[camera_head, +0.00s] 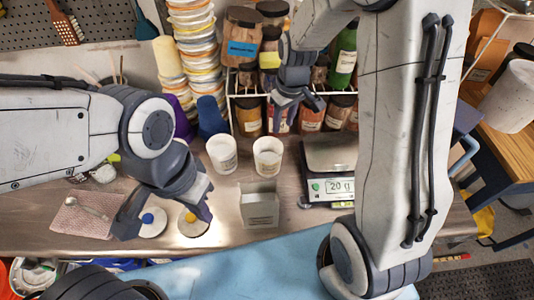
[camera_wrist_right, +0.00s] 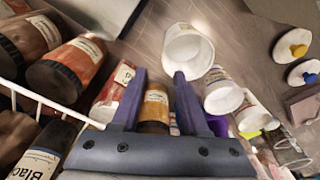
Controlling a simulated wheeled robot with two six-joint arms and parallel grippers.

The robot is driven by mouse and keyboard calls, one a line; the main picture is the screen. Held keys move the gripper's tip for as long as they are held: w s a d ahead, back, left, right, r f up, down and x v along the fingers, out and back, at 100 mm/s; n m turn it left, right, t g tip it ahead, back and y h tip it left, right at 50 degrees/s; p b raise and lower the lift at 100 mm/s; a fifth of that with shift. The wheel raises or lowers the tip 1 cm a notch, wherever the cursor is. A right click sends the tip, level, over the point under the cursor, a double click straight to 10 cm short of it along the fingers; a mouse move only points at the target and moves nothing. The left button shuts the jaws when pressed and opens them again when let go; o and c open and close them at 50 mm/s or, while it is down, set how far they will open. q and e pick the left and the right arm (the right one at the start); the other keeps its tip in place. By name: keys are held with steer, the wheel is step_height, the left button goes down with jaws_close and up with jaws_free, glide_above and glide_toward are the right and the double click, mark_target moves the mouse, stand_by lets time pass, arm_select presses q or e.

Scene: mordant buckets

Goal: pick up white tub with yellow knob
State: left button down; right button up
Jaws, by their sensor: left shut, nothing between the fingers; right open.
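A white round lid-like piece with a yellow knob (camera_head: 191,221) lies on the steel bench, just right of one with a blue knob (camera_head: 148,221). Both also show at the right of the right wrist view, the yellow one (camera_wrist_right: 292,45) above. I cannot tell how deep a tub is under either knob. My left gripper (camera_head: 165,222) is low over these two pieces, shut and empty; its wrist partly covers them. My right gripper (camera_head: 298,113) is open and empty, in front of the jar rack; its fingers show in the wrist view (camera_wrist_right: 160,88).
Two open white tubs (camera_head: 221,154) (camera_head: 267,157) stand behind a small white box (camera_head: 260,207). A scale (camera_head: 331,165) stands right of them. A wire rack with several jars (camera_head: 310,118) and stacked tubs (camera_head: 192,45) stand behind. A pink cloth (camera_head: 80,217) lies left.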

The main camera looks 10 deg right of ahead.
mark_target(279, 142)
steer(key=f, duration=0.2)
steer(key=f+p, duration=0.1)
steer(key=f, duration=0.1)
steer(key=shift+a+f, duration=0.2)
steer(key=shift+f, duration=0.05)
steer(key=f, duration=0.1)
steer(key=f+p, duration=0.1)
steer(key=f, duration=0.1)
steer(key=shift+a+f, duration=0.2)
steer(key=shift+f, duration=0.05)
steer(key=shift+w+f, duration=0.15)
steer(key=shift+f, duration=0.25)
jaws_close()
stand_by(0.7)
